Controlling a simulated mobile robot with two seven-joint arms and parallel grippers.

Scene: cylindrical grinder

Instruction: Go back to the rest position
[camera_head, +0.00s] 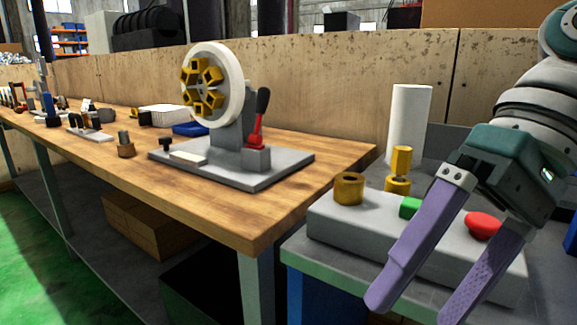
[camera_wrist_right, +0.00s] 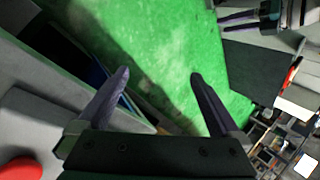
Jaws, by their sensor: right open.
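My right gripper (camera_head: 418,308) is open and empty, its two purple fingers spread and pointing down to the lower left. In the head view it is in front of the grey button box (camera_head: 330,222), covering part of it. In the right wrist view the gripper (camera_wrist_right: 158,75) shows only green floor between its fingertips. The box carries a green button (camera_head: 409,207) and a red button (camera_head: 483,225). A brass ring (camera_head: 348,189) sits on its left end, and an upright brass part (camera_head: 400,170) stands just behind the green button.
A wooden bench (camera_head: 240,212) runs to the left, bearing a fixture with a white wheel (camera_head: 232,75) and several small tools. A white cylinder (camera_head: 408,122) stands behind the button box. Green floor (camera_head: 40,270) is open at the lower left.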

